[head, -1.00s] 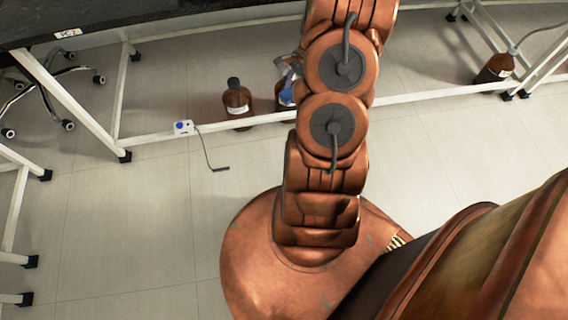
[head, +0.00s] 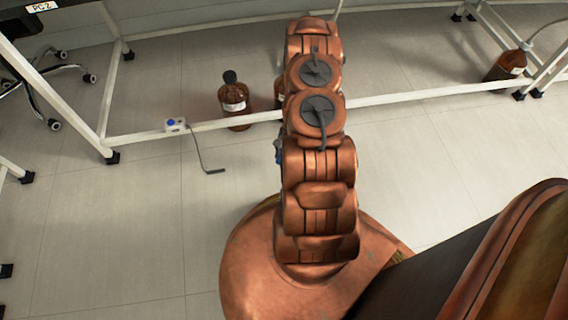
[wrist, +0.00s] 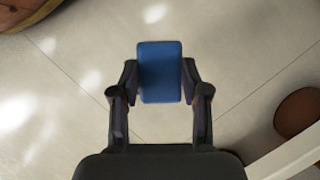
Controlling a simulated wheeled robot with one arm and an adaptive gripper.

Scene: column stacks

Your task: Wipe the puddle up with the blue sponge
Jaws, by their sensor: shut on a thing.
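The blue sponge (wrist: 160,72) is a flat block held upright in the middle of the wrist view, above the pale floor. My gripper (wrist: 160,80) is shut on it, with one dark finger on each side. In the head view my arm hides the gripper; only a small bit of blue (head: 278,151) shows at the arm's left edge. I cannot make out a puddle for certain in either view. Bright patches (wrist: 92,80) on the floor in the wrist view could be reflections or liquid.
A brown bottle (head: 235,100) stands by the white table rail (head: 410,95), with another partly behind my arm. A third bottle (head: 505,66) stands at the far right. A small white box with a cord (head: 176,124) sits on the rail.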

